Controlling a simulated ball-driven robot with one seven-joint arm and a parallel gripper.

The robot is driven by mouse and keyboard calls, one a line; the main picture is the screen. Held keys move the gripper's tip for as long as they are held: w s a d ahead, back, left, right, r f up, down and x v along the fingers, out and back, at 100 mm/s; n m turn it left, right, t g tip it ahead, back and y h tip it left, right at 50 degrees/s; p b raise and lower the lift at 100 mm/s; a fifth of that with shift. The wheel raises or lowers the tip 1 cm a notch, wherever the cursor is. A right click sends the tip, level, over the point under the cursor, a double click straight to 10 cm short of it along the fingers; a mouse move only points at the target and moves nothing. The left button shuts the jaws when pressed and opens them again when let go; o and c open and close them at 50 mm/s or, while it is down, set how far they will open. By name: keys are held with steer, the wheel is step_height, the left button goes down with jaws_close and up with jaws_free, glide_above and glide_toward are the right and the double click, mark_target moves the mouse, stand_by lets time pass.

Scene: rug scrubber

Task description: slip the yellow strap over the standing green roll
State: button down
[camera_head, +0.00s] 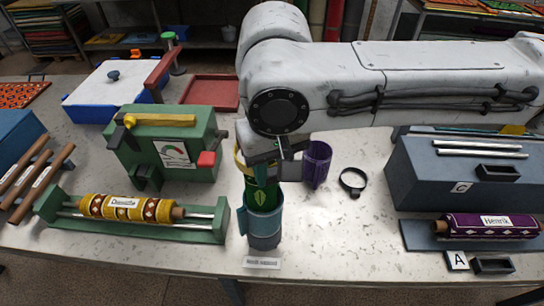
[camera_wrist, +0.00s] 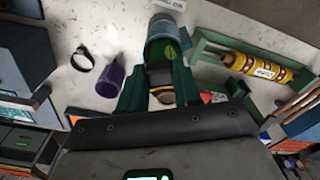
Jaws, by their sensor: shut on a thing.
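The green roll (camera_head: 262,193) with a leaf mark stands upright in a teal and grey cup (camera_head: 264,226) near the table's front edge. It also shows in the wrist view (camera_wrist: 172,52). My gripper (camera_head: 262,160) is directly above and in front of the roll's top and hides it. The yellow strap (camera_head: 239,160) shows as a curved band at the gripper's left, by the roll's upper end. In the wrist view a bit of the yellow strap (camera_wrist: 166,97) shows between my fingers, which are shut on it. I cannot tell whether the strap is around the roll or just above it.
A purple cup (camera_head: 317,160) and a black ring strap (camera_head: 353,182) stand to the right. A green machine (camera_head: 170,145) and a cradle with a yellow roll (camera_head: 130,208) are left. A grey-blue box (camera_head: 450,175) and a purple roll (camera_head: 490,225) are right. The front middle-right table is clear.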

steer(key=shift+f+b, duration=0.65)
steer(key=shift+f, duration=1.2)
step_height(320, 180, down, 9)
steer(key=b, duration=0.6)
steer(key=shift+s+f, duration=0.15)
steer(key=c, duration=0.7)
jaws_free()
steer(key=shift+f, duration=0.1)
step_height(320, 180, up, 12)
steer(key=shift+s+d+f+b, duration=0.15)
steer(key=shift+f+b, duration=0.1)
steer(key=shift+b, duration=0.2)
